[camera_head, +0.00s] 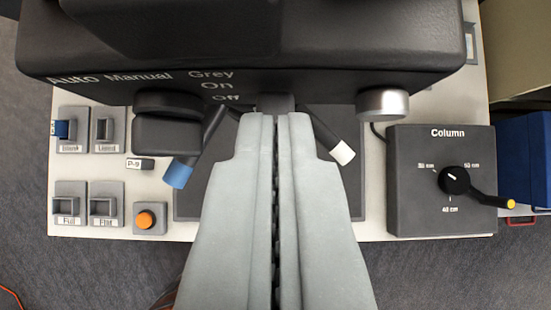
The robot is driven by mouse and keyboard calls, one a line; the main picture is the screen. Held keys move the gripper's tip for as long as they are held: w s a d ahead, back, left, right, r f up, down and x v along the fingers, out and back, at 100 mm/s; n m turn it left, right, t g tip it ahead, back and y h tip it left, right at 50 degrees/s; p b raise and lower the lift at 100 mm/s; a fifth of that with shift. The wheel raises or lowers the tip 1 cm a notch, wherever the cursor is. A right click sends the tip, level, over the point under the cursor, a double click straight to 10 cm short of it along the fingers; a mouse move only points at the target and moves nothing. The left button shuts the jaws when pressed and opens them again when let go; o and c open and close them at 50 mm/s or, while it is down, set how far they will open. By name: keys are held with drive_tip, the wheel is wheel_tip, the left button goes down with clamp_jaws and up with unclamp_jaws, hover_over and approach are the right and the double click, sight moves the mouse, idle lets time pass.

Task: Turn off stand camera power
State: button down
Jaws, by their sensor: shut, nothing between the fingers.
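The dark stand housing (350,62) spans the top of the view. Its front edge carries white labels: "Auto", "Manual", "Grey", "On" and "Off". A small dark grey block (277,102) sits at the lower edge of the housing, right of the "Off" label; I cannot tell if it is a switch. A blue-tipped lever (180,172) points down and left, and a white-tipped lever (341,152) points down and right. My gripper (282,116) is shut and empty, with its tips at the grey block. I cannot tell if they touch it. The gripper hides the area beneath it.
A column box (415,215) with a black, yellow-tipped dial handle (485,198) stands right. A silver knob (383,102) is right of the gripper. Rocker switches (103,203) and an orange button (146,219) are at left on the pale table (180,232). A blue box (515,150) stands far right.

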drive_tip(key=shift+s+f+t, duration=0.3)
drive_tip(key=shift+f+t, duration=0.1)
drive_tip(key=shift+f, duration=0.05)
drive_tip(key=shift+r, duration=0.1)
drive_tip(key=shift+r, duration=0.7)
